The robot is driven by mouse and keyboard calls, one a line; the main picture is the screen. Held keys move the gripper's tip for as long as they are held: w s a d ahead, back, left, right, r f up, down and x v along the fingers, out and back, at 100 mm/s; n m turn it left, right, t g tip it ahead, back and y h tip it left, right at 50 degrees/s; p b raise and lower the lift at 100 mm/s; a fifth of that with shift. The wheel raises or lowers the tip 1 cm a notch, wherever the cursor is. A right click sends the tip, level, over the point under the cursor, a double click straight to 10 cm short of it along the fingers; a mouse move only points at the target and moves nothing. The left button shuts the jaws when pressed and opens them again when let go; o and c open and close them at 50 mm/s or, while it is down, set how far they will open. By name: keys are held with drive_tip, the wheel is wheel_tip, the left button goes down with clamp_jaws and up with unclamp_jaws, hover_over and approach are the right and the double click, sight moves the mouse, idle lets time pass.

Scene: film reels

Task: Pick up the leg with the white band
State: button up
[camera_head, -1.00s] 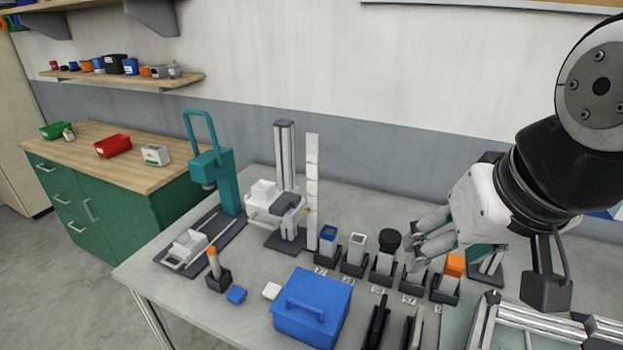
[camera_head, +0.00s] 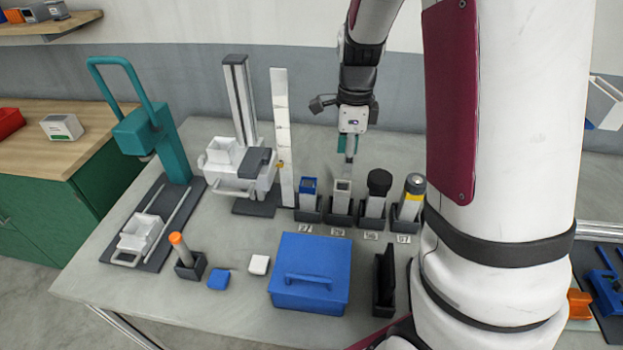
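Several upright legs stand in black holders in a row. One has a blue top (camera_head: 309,188), one is pale with a square, whitish open top (camera_head: 342,192), one has a round black cap (camera_head: 377,190), and one has a dark top with a yellow ring (camera_head: 412,196). The pale, square-topped leg is the nearest match for a white band, but I cannot make out a clear band. My gripper (camera_head: 350,172) points down just above or behind this leg. Its fingers are seen edge-on, so their opening and any contact are unclear.
A blue box with a handle (camera_head: 310,275) stands in front of the row. A white strip post (camera_head: 282,140) and a grey column stand (camera_head: 238,110) rise to its left. An orange-tipped peg (camera_head: 180,246) sits in a holder. My arm hides the right of the table.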

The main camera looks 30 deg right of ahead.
sight(343, 188)
drive_tip(key=shift+w+d+f, duration=0.1)
drive_tip(key=shift+w+f, duration=0.1)
drive_tip(key=shift+f, duration=0.2)
drive_tip(key=shift+f+m, duration=0.3)
drive_tip(key=shift+f, duration=0.1)
wheel_tip(343, 188, down, 8)
drive_tip(key=shift+w+f, duration=0.1)
drive_tip(key=shift+f, duration=0.1)
drive_tip(key=shift+w+f+p, duration=0.15)
drive_tip(key=shift+f+p, duration=0.25)
drive_tip(key=shift+f, duration=1.85)
clamp_jaws()
